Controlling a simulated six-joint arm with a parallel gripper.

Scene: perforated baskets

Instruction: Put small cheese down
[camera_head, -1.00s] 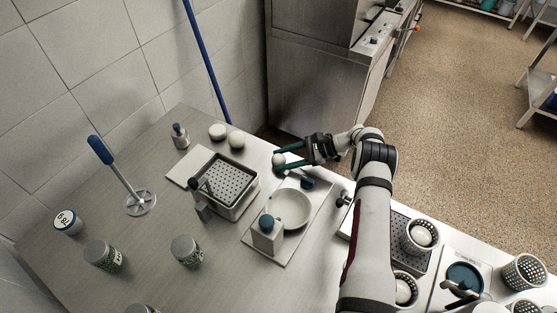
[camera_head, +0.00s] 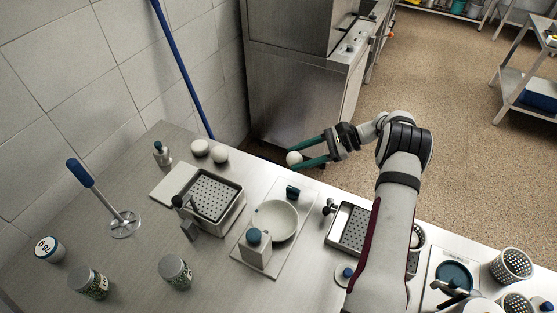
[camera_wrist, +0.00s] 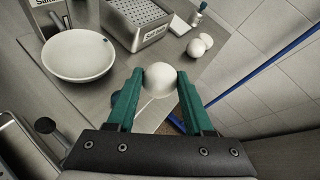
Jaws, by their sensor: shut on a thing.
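My gripper (camera_head: 302,161) is shut on a small white round cheese (camera_head: 293,158). It holds the cheese up near the back edge of the steel table. In the wrist view the cheese (camera_wrist: 160,79) sits between the two green fingertips. Two more white round cheeses, one at the back (camera_head: 200,147) and one beside it (camera_head: 220,155), rest on the table to the left of my gripper. They also show in the wrist view (camera_wrist: 197,47).
A perforated steel basket (camera_head: 240,200) stands left of centre on the table (camera_head: 130,265). A white bowl (camera_head: 276,220) and a teal-capped block (camera_head: 254,252) stand on a board. A small bottle (camera_head: 161,155) is at the back left. Perforated cups (camera_head: 514,263) stand at the right.

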